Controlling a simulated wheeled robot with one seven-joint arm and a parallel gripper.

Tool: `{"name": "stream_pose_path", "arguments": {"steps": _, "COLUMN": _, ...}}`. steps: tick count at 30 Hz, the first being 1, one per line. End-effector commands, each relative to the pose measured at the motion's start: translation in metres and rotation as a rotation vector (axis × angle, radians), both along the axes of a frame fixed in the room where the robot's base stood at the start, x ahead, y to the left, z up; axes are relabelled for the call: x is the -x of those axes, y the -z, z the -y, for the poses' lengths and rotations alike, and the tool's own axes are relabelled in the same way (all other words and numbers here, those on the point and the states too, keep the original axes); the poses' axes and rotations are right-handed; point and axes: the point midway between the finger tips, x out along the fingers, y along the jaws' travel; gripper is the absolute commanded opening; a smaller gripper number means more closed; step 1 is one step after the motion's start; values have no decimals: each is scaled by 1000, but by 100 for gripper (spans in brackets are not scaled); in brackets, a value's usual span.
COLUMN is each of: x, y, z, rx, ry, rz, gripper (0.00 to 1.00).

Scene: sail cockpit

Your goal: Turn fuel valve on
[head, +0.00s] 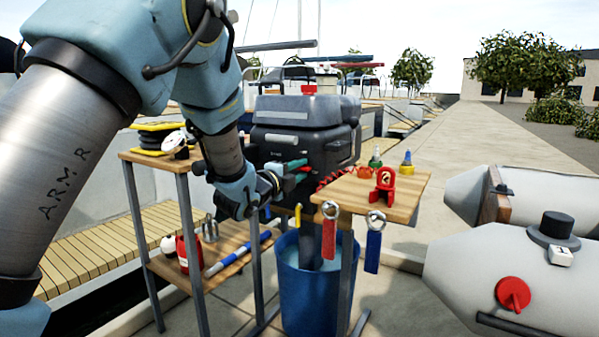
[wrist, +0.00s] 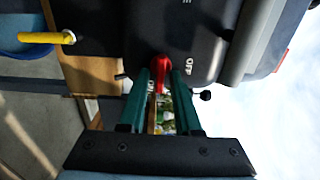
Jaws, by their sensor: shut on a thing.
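The fuel valve is a small red lever (wrist: 161,66) on the dark outboard motor (head: 300,125). In the wrist view the lever sits at the tips of my gripper (wrist: 162,75), between its two green fingers. The fingers are shut on it. White "OFF" lettering shows on the housing to the right of the lever in the wrist view, and another label at the top edge is cut off. In the head view my gripper (head: 290,168) reaches the motor's lower side, and a bit of red shows at the fingertips. Most of the valve is hidden there.
A wooden workbench (head: 410,186) holds a red clip and small bottles. Key floats (head: 329,240) hang from its edge. A blue bin (head: 290,297) stands under the motor. A grey inflatable boat (head: 530,285) with a red knob lies at right. The dock behind is clear.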

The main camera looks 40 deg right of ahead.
Motion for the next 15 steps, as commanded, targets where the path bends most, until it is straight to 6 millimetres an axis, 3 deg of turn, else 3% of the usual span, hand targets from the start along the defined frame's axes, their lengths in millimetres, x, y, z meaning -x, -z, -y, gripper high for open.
{"name": "stream_pose_path", "arguments": {"steps": 1, "x": 1, "y": 1, "z": 0, "rx": -2, "ry": 1, "rz": -1, "gripper": 0}}
{"name": "stream_pose_path", "arguments": {"steps": 2, "x": 1, "y": 1, "z": 0, "rx": -2, "ry": 1, "rz": -1, "gripper": 33}}
{"name": "stream_pose_path", "arguments": {"steps": 4, "x": 1, "y": 1, "z": 0, "rx": -2, "ry": 1, "rz": -1, "gripper": 41}}
{"name": "stream_pose_path", "arguments": {"steps": 15, "x": 1, "y": 0, "z": -6, "rx": -1, "ry": -1, "rz": -1, "gripper": 42}}
